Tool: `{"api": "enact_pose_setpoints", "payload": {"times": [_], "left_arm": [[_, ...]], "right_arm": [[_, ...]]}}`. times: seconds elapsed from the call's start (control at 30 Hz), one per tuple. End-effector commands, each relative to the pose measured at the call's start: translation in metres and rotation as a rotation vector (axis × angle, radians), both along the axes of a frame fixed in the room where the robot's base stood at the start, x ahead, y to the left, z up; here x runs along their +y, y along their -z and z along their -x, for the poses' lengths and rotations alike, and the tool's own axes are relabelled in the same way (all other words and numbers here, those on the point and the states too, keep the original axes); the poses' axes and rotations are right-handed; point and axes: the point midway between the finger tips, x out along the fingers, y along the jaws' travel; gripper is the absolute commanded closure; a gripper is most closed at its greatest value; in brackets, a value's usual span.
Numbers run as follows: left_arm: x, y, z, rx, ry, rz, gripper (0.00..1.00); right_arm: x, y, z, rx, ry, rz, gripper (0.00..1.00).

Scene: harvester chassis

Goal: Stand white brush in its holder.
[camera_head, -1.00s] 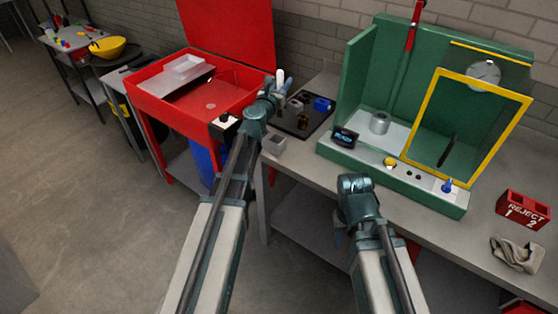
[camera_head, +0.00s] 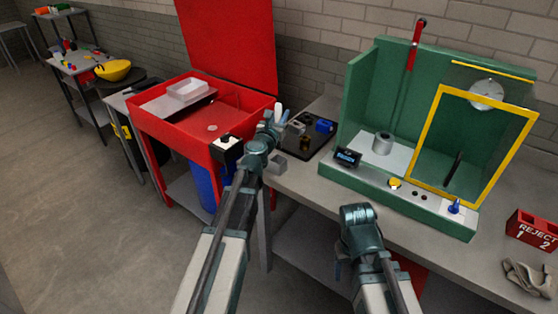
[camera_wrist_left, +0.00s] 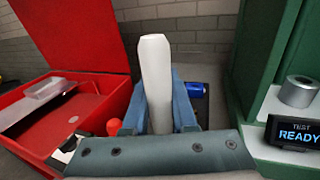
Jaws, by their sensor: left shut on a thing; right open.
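The white brush (camera_wrist_left: 156,80) stands roughly upright between the blue fingers of my left gripper (camera_wrist_left: 171,100), which is shut on it. In the head view its white end (camera_head: 278,109) shows above my left gripper (camera_head: 277,127). Its lower part is hidden by the gripper. A small grey open-topped block (camera_head: 277,166), perhaps the holder, sits at the table's near left corner, partly covered by my left wrist; the brush is not visibly in it. My right gripper (camera_head: 342,262) is low in front of the table, its fingers mostly hidden, with nothing seen in it.
A dark tray (camera_head: 322,141) with small parts, including a blue one (camera_head: 324,126), lies behind my left gripper. A red open-lidded bin (camera_head: 205,130) stands left. A green test stand (camera_head: 400,180) with a grey cylinder (camera_head: 382,143) stands right. A red reject box (camera_head: 533,232) is far right.

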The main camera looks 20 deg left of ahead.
Motion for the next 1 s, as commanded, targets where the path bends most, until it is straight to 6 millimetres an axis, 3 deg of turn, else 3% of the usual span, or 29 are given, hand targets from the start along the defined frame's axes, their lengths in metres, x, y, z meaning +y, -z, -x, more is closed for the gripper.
{"api": "enact_pose_setpoints", "payload": {"times": [0.4, 0.73, 1.0], "left_arm": [[0.000, 0.058, 0.000, 0.000, 0.001, 0.000, 1.00], [0.000, 0.066, 0.000, 0.000, 0.001, 0.000, 1.00], [0.000, 0.097, 0.000, 0.000, 0.001, 0.000, 1.00]], "right_arm": [[0.000, 0.058, 0.000, 0.000, 0.000, 0.000, 0.35], [0.000, 0.066, 0.000, 0.000, 0.000, 0.000, 0.35], [0.000, 0.097, 0.000, 0.000, 0.000, 0.000, 0.35]]}}
